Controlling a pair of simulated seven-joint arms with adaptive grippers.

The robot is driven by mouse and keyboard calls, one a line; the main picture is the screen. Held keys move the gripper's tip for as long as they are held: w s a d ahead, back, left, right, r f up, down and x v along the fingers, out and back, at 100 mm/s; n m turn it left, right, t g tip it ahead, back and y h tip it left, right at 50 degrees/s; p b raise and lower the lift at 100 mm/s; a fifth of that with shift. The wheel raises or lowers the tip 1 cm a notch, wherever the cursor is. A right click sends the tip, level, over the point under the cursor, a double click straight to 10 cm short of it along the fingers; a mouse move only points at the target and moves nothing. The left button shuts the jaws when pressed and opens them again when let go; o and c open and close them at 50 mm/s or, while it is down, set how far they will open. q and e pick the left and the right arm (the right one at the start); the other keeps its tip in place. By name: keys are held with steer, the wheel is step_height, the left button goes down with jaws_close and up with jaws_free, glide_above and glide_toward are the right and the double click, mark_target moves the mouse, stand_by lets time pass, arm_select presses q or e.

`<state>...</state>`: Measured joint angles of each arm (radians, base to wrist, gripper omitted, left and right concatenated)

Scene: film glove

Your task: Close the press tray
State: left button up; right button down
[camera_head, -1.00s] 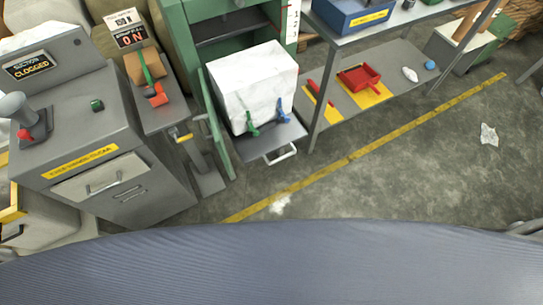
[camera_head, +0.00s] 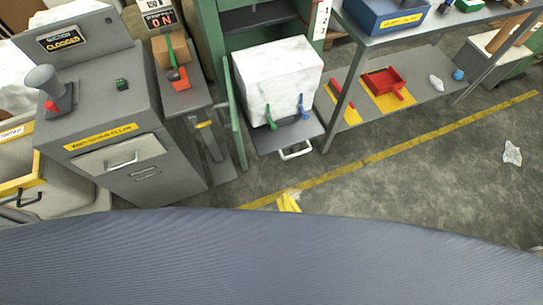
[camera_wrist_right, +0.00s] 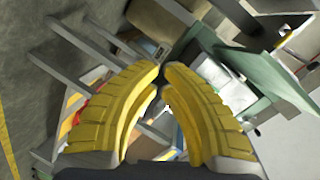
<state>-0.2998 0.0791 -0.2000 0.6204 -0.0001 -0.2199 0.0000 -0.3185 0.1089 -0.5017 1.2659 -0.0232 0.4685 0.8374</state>
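The press tray (camera_head: 312,131) is a grey plate with a white handle (camera_head: 296,152) at its front. It sticks out of the green press (camera_head: 208,30) and bears a large white block (camera_head: 277,75). A green clip and a blue clip sit at the block's lower front edge. My right gripper (camera_head: 289,202) shows as yellow fingers at the edge of my body, in front of the handle and apart from it. In the right wrist view its fingertips (camera_wrist_right: 162,72) meet or nearly meet, with nothing between them. My left gripper is not in view.
A green door panel (camera_head: 236,115) stands open left of the tray. A grey shelf table (camera_head: 350,110) with a red dustpan (camera_head: 384,80) is to the right. A grey cabinet (camera_head: 110,135) stands left. The floor before the tray is clear.

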step_height(320, 180, up, 7)
steer(key=w+m+t, duration=0.2)
steer(key=m, duration=0.4)
glide_toward(270, 153)
steer(key=shift+t, duration=0.4)
steer(key=x, duration=0.8)
steer(key=shift+a+f, duration=0.2)
steer(key=shift+f, duration=0.1)
